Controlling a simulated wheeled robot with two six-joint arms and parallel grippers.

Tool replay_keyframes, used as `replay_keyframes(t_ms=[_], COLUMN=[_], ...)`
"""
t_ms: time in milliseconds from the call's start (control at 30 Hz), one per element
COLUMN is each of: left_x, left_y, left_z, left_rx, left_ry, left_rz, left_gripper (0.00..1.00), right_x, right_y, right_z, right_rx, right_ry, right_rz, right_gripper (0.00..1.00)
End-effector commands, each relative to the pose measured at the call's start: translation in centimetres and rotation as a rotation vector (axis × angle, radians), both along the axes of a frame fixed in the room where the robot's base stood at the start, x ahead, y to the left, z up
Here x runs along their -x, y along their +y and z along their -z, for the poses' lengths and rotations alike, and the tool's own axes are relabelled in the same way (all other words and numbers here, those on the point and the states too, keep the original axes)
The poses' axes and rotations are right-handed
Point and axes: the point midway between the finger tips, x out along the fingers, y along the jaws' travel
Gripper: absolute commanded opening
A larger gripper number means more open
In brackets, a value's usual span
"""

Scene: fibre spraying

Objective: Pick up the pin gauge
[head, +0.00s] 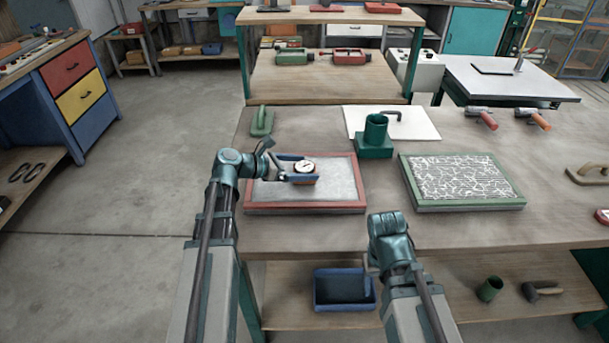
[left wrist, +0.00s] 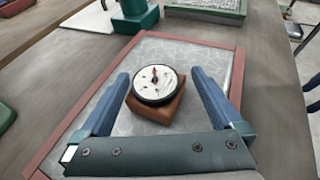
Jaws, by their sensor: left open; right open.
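The pin gauge (head: 305,166) has a round white dial with a black rim, on a brown block. It rests on the grey panel with a red frame (head: 306,209), and it also shows in the left wrist view (left wrist: 157,86). My left gripper (head: 298,168) is open, with its blue fingers on either side of the gauge; a gap shows at each side in the left wrist view. My right gripper (head: 371,264) is over the table's front edge, away from the gauge; its fingers are mostly hidden by the wrist.
A green-framed panel with a white fibre pattern (head: 462,181) lies to the right. A green cup on a block (head: 375,137) and a green-handled tool (head: 262,122) stand behind. A blue bin (head: 344,289) is on the lower shelf. The table between the panels is clear.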

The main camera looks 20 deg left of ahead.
Motion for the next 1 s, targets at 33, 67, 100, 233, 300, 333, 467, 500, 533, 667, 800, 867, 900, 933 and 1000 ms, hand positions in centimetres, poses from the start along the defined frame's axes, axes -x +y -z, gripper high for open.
replay_keyframes(t_ms=[33,67,100,233,300,333,467,500,533,667,800,867,900,933,1000], left_x=[-0.5,-0.8,-1.2,-2.4,-2.7,-2.8,-2.7,-2.7,-2.7,-2.7,-2.7,-2.7,-2.7,-2.7,-2.7], left_y=[-0.5,-0.8,-1.3,-2.6,-3.0,-3.0,-3.1,-3.1,-3.1,-3.1,-3.0,-3.0,-3.0,-3.0,-3.0], left_z=[0.6,0.8,1.0,1.7,1.9,1.9,1.7,1.7,1.7,1.7,1.7,1.8,1.8,1.8,1.8], left_rx=[0.0,0.0,0.0,0.0,-0.001,0.0,-0.001,-0.001,-0.001,0.0,-0.001,0.0,-0.001,-0.001,-0.001], left_ry=[0.0,0.0,-0.001,0.0,0.0,0.001,0.001,0.001,0.001,0.0,0.001,0.001,0.002,0.002,0.002], left_rz=[0.003,0.003,0.004,0.003,0.001,0.001,0.0,0.0,0.0,0.0,0.0,0.001,0.001,0.001,0.001], left_gripper=[1.0,1.0,1.0,1.0,1.0,1.0,1.0,1.0,0.98,0.75,0.5,0.39,0.32,0.26,0.14], right_x=[0.0,0.0,0.0,0.0,0.0,0.0,0.0,0.0,0.0,0.0,0.0,0.0,0.0,0.0,0.0], right_y=[0.0,0.0,0.0,0.0,0.0,0.0,0.0,0.0,0.0,0.0,0.0,0.0,0.0,0.0,0.0], right_z=[0.6,0.7,1.0,1.7,1.9,1.9,1.7,1.7,1.7,1.7,1.7,1.7,1.7,1.7,1.7], right_rx=[0.0,0.0,0.0,0.0,0.0,0.0,0.0,0.0,0.0,0.0,0.0,0.0,0.0,0.0,0.0], right_ry=[0.0,0.0,0.0,0.0,0.0,0.0,0.0,0.0,0.0,0.0,0.0,0.0,0.0,0.0,0.0], right_rz=[0.0,0.0,0.0,0.0,0.0,0.0,0.0,0.0,0.0,0.0,0.0,0.0,0.0,0.0,0.0], right_gripper=[0.59,0.59,0.59,0.59,0.59,0.59,0.59,0.59,0.59,0.59,0.59,0.59,0.59,0.59,0.59])
